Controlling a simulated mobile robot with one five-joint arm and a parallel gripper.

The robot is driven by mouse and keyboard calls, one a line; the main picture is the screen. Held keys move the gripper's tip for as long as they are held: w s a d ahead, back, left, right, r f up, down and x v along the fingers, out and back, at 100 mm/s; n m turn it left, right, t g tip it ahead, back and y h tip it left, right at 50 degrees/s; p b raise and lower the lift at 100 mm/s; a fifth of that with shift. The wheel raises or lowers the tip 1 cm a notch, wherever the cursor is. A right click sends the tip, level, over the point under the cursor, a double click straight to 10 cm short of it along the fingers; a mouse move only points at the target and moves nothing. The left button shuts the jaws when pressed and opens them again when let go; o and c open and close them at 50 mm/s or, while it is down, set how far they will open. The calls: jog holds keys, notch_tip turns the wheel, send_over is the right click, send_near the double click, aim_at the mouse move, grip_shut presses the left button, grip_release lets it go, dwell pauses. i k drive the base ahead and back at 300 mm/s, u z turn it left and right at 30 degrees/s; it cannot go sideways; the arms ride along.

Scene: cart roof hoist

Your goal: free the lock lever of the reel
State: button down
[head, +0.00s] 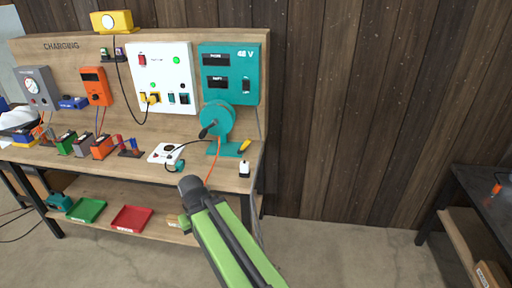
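The teal reel (221,119) stands on the right part of the charging bench, on a teal foot. A dark crank handle (206,131) sticks out at its lower left. A small yellow lever-like piece (244,146) sits at the right of the reel's foot; I cannot tell for certain that it is the lock lever, nor its setting. An orange cable (213,160) hangs from the reel. My gripper (190,184), at the dark end of my green arm, is in front of the bench edge, below and left of the reel and apart from it. Its fingers cannot be made out.
A white socket block (165,153) and a teal plug (176,166) lie left of the reel, and a small white bottle-like item (244,169) stands at the right front. The teal 48 V panel (230,72) is behind. Open floor lies right of the bench.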

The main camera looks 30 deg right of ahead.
aim_at(248, 141)
jog(key=u, duration=0.05)
jog(key=i, duration=0.95)
jog(key=z, duration=0.05)
